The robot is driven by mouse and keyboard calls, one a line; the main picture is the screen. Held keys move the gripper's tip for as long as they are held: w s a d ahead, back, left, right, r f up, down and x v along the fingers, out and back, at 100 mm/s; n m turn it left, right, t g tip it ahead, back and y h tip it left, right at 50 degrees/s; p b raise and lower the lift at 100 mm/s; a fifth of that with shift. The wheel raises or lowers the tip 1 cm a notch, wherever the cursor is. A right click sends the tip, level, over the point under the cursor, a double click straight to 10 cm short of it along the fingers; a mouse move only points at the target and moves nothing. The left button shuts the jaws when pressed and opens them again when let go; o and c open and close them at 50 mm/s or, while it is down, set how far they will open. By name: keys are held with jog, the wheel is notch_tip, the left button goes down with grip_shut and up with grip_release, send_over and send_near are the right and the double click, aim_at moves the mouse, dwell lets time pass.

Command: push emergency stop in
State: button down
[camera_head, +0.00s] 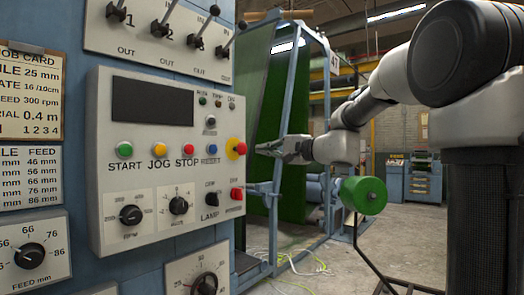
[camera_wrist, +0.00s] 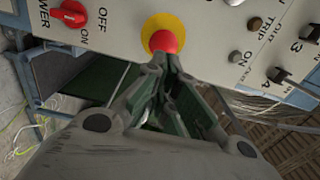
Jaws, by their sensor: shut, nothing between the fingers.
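The emergency stop is a red mushroom button on a yellow ring (camera_head: 234,148), at the right side of the white control panel (camera_head: 150,220). In the wrist view the red button (camera_wrist: 163,42) is at the top middle, with its yellow ring around it. My gripper (camera_head: 259,148) is shut and empty, level with the button and to its right, pointing at the panel. In the head view a small gap shows between fingertips and button. In the wrist view the fingertips (camera_wrist: 165,62) overlap the button's lower edge; contact cannot be told there.
A red power switch (camera_head: 237,194) and a lamp switch (camera_head: 211,199) sit below the emergency stop. Small indicators (camera_head: 217,102) are above it. START, JOG, STOP and RESET buttons (camera_head: 187,149) lie to the left. A blue frame with green turf (camera_head: 270,110) stands behind my gripper.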

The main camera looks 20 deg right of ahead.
jog(key=v, duration=0.8)
jog(key=shift+s, duration=0.15)
jog(key=shift+d+f, duration=0.1)
jog(key=shift+d, duration=0.1)
jog(key=s+d+f+g+h, duration=0.2)
jog(key=s+f+g, duration=0.25)
jog(key=f, duration=0.65)
jog(key=s+d+f+n+g+h, duration=0.2)
jog(key=s+f, duration=0.5)
jog(key=s, duration=0.5)
jog(key=s+d+f+n+g+h, duration=0.3)
jog(key=s+f+n+h, duration=0.3)
jog(key=s, duration=0.6)
jog(key=shift+s+d+f+n+g+h, duration=0.15)
jog(key=shift+d+f+n+g+h, duration=0.2)
jog(key=shift+d+f+n, duration=0.65)
jog(key=shift+a+r+n, duration=0.25)
jog(key=shift+r+n, duration=0.05)
jog(key=shift+r, duration=0.1)
